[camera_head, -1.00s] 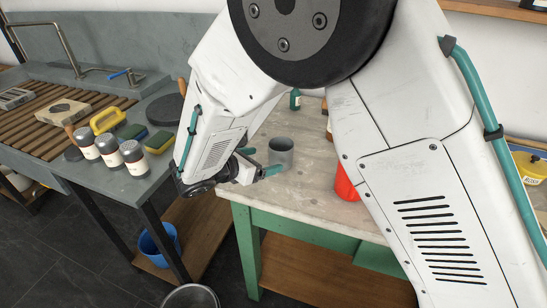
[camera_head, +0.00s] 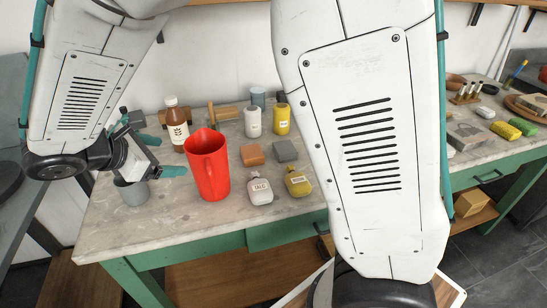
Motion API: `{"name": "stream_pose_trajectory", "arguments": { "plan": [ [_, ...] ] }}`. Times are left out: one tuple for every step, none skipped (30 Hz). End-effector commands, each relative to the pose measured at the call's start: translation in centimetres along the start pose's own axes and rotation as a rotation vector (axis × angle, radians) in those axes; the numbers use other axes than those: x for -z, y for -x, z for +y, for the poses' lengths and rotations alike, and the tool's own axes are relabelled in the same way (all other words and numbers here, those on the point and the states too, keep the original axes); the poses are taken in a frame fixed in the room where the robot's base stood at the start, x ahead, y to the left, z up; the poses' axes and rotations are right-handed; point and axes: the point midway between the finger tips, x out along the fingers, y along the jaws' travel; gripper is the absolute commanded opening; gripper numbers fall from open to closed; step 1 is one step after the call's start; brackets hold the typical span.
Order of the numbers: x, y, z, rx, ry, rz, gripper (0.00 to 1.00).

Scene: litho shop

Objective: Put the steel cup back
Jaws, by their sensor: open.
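The steel cup (camera_head: 132,192) is a plain grey cylinder standing upright near the left front corner of the stone-topped table (camera_head: 110,231). Its upper part is partly hidden by my gripper. My gripper (camera_head: 162,156) is open, with its two teal fingertips apart and nothing seen between them. It is just above and to the right of the cup in the picture, pointing right. I cannot tell whether it touches the cup.
A red jug (camera_head: 208,166) stands close right of my gripper. A brown bottle (camera_head: 177,122) is behind. Talc (camera_head: 259,189) and yellow (camera_head: 298,182) bottles, blocks and canisters stand further right. My arm hides the table's middle right.

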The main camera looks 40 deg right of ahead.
Motion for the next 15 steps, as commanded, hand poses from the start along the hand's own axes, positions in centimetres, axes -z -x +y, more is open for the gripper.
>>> {"name": "stream_pose_trajectory", "arguments": {
  "plan": [
    [-2.9, -0.7, -1.0, 0.056, -0.094, 0.029, 0.84],
    [-4.1, -1.0, -1.8, 0.088, -0.143, 0.045, 0.84],
    [-5.6, -1.3, -2.7, 0.128, -0.208, 0.066, 0.84],
    [-6.7, -1.6, -3.4, 0.157, -0.255, 0.081, 0.84],
    [-7.7, -1.8, -4.2, 0.187, -0.305, 0.097, 0.84],
    [-9.1, -2.1, -5.3, 0.227, -0.372, 0.117, 0.84],
    [-10.2, -2.2, -6.2, 0.259, -0.429, 0.134, 0.84],
    [-11.2, -2.4, -7.2, 0.293, -0.487, 0.151, 0.84],
    [-12.6, -2.6, -8.6, 0.339, -0.57, 0.175, 0.84],
    [-13.5, -2.6, -9.7, 0.373, -0.633, 0.193, 0.84],
    [-14.3, -2.7, -10.8, 0.406, -0.693, 0.211, 0.84],
    [-15.3, -2.7, -12.3, 0.45, -0.775, 0.234, 0.84],
    [-15.9, -2.6, -13.3, 0.481, -0.837, 0.252, 0.84],
    [-16.4, -2.5, -14.4, 0.512, -0.898, 0.27, 0.84],
    [-17.1, -2.4, -15.8, 0.554, -0.981, 0.295, 0.84]
  ]
}}
